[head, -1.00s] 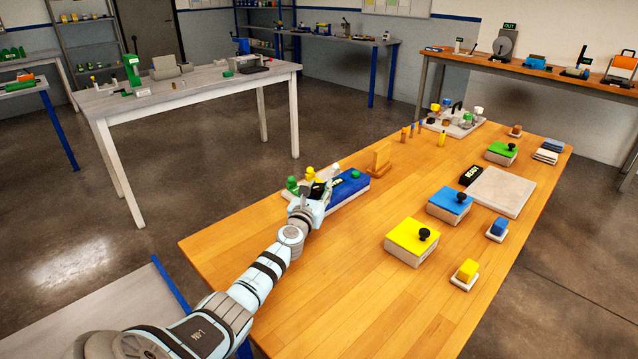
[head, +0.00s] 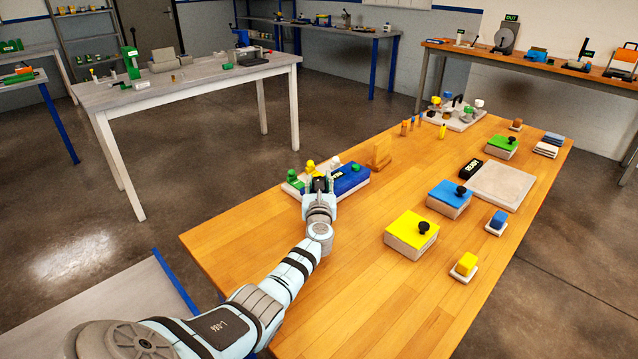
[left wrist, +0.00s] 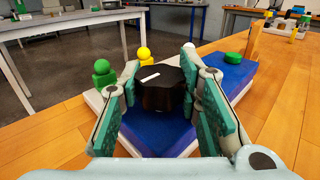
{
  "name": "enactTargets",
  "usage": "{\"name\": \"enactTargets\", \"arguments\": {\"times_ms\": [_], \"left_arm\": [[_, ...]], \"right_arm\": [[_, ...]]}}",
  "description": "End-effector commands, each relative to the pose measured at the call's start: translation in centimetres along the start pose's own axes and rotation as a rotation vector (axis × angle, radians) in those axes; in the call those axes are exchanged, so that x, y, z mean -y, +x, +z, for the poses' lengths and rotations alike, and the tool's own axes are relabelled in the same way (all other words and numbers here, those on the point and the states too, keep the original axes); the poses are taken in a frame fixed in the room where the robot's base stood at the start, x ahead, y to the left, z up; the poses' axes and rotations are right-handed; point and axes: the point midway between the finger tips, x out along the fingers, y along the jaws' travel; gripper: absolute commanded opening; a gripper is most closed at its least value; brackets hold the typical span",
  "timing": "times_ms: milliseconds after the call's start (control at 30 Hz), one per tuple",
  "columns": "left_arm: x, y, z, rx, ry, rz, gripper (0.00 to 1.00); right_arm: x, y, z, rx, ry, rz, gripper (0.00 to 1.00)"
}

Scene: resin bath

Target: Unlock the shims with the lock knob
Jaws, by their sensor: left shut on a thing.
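The lock knob is a black faceted knob (left wrist: 162,90) with a white mark on top. It stands on a blue block (left wrist: 228,70), which also shows in the head view (head: 352,181). My left gripper (head: 318,184) has its two green-padded fingers on either side of the knob, shut on it, as the left wrist view (left wrist: 160,88) shows. Green (left wrist: 104,74), yellow (left wrist: 143,53) and white (head: 334,162) round-topped pegs stand behind the knob. A green round button (left wrist: 232,58) sits on the block to the right. No parts that I can clearly identify as shims show.
A wooden stand (head: 380,157) is right behind the block. Yellow (head: 411,233), blue (head: 450,196) and green (head: 501,147) lidded boxes with black knobs stand to the right, near a pale plate (head: 502,188). The table's front middle is clear.

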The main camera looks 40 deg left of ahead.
Motion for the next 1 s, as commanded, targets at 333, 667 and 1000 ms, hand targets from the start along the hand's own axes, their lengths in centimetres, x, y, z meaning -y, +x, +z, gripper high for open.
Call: {"name": "enactTargets", "arguments": {"times_ms": [333, 667, 1000], "left_arm": [[0.0, 0.0, 0.0, 0.000, 0.000, -0.001, 0.52], [0.1, -2.6, -0.1, 0.003, -0.001, -0.004, 0.52], [0.0, -11.0, -0.2, -0.003, 0.000, -0.002, 0.52]], "right_arm": [[0.1, 0.0, 0.0, 0.000, 0.001, -0.002, 0.40], [0.1, 0.0, 0.0, 0.000, 0.001, -0.001, 0.40], [0.1, 0.0, 0.0, 0.000, 0.001, -0.001, 0.40]]}}
